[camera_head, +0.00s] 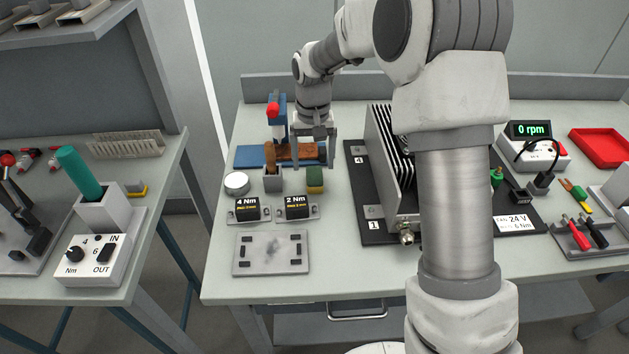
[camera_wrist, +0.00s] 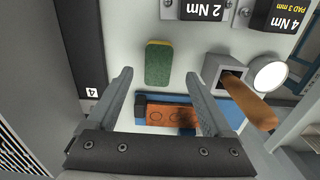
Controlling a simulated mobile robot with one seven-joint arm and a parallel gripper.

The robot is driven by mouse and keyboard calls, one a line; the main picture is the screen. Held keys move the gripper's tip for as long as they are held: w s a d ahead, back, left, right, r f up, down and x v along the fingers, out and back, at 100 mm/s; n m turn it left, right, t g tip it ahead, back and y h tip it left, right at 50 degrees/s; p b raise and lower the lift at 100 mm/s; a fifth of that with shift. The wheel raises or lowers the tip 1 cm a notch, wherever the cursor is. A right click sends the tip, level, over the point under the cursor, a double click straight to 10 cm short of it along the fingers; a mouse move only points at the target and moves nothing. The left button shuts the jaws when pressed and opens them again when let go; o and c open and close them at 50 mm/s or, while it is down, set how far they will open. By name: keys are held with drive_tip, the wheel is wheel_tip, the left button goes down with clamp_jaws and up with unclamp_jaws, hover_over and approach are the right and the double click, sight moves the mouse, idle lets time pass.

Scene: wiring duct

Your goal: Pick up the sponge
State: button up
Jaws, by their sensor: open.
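The sponge (camera_head: 315,180) is a small block, green on top with a yellowish lower edge. It lies on the table behind the 2 Nm block, just right of a grey holder. In the wrist view the sponge (camera_wrist: 158,64) shows whole, ahead of my fingertips and between their lines. My gripper (camera_head: 313,140) is open and empty above the back of the table, over the blue board's right end. Its two fingers also show in the wrist view (camera_wrist: 160,80), apart, with nothing between them touching.
A grey holder (camera_head: 273,183) with a wooden handle stands close left of the sponge. The 2 Nm block (camera_head: 297,207) and 4 Nm block (camera_head: 248,209) lie in front. A black plate (camera_head: 376,235) with a finned unit (camera_head: 383,150) stands right. The blue board (camera_head: 245,157) lies behind.

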sight(315, 175)
drive_tip(key=shift+w+d+f+b, duration=0.1)
drive_tip(key=shift+f+b, duration=0.3)
drive_tip(key=shift+f, duration=2.35)
clamp_jaws()
drive_tip(key=shift+r, duration=0.1)
wheel_tip(315, 175, up, 4)
drive_tip(key=shift+r+p, duration=0.25)
drive_tip(key=shift+p, duration=0.15)
drive_tip(key=s+d+r, duration=0.6)
drive_tip(key=d, duration=0.3)
drive_tip(key=shift+s+d+r+p, duration=0.2)
drive_tip(key=shift+s+d+p, duration=0.15)
